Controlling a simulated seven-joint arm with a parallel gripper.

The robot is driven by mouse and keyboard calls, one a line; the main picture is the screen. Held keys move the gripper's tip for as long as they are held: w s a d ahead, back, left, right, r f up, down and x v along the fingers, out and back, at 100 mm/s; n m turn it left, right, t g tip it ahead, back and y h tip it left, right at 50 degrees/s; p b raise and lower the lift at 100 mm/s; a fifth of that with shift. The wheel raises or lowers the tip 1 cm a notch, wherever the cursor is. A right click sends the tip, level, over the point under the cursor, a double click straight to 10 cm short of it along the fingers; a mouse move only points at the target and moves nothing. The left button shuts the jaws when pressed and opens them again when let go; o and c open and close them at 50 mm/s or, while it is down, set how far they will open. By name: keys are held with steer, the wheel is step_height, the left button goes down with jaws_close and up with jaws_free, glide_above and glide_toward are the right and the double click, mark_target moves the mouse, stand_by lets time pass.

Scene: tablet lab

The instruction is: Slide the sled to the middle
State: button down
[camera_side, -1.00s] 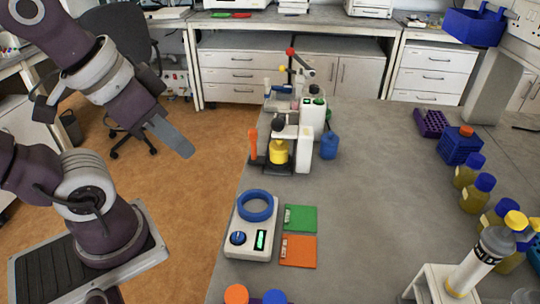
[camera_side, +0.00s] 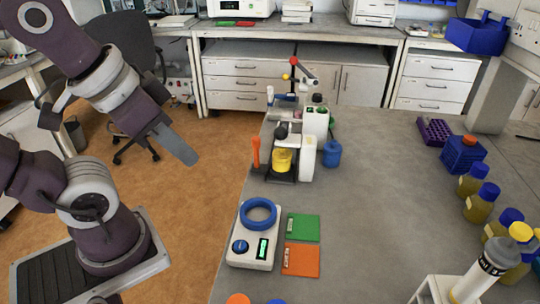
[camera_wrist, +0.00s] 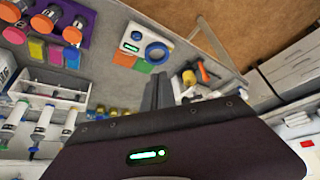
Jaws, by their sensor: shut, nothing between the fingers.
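A small bench press (camera_side: 283,158) stands at the left edge of the grey bench, with a yellow cup, a black knob, an orange handle (camera_side: 256,152) and a white bottle-like part. I cannot clearly tell which part of it is the sled. The press's yellow cup also shows in the wrist view (camera_wrist: 189,78), partly hidden near the fingers. My gripper (camera_side: 190,158) is shut and empty, in the air left of the bench and apart from the press. Its closed fingers also show in the wrist view (camera_wrist: 157,90).
A white scale (camera_side: 254,236) with a blue ring stands at the near left, beside green (camera_side: 303,227) and orange (camera_side: 300,260) cards. A blue bottle (camera_side: 332,153) stands right of the press. Blue-capped bottles (camera_side: 480,203) line the right side. The bench's middle is clear.

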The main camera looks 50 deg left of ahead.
steer(key=c, duration=2.1)
jaws_free()
steer(key=o, duration=0.3)
steer(key=shift+w+r, duration=0.15)
steer(key=shift+w, duration=0.1)
steer(key=o, duration=0.5)
steer(key=w, duration=0.2)
steer(key=w+a+r+n+g, duration=0.1)
steer(key=w, duration=0.1)
steer(key=w+a+n, duration=0.1)
steer(key=w, duration=0.1)
steer(key=shift+w+a+r+g, duration=0.15)
steer(key=shift+w+r+g, duration=0.1)
steer(key=shift+g, duration=0.05)
steer(key=shift+o, duration=0.2)
steer(key=n+g, duration=0.4)
steer(key=n, duration=0.1)
glide_above(256, 138)
step_height(256, 138, down, 8)
steer(key=shift+s+r, duration=0.1)
steer(key=shift+s, duration=0.05)
step_height(256, 138, down, 7)
steer(key=shift+r, duration=0.1)
steer(key=shift+f, duration=0.4)
steer(key=shift+c, duration=0.2)
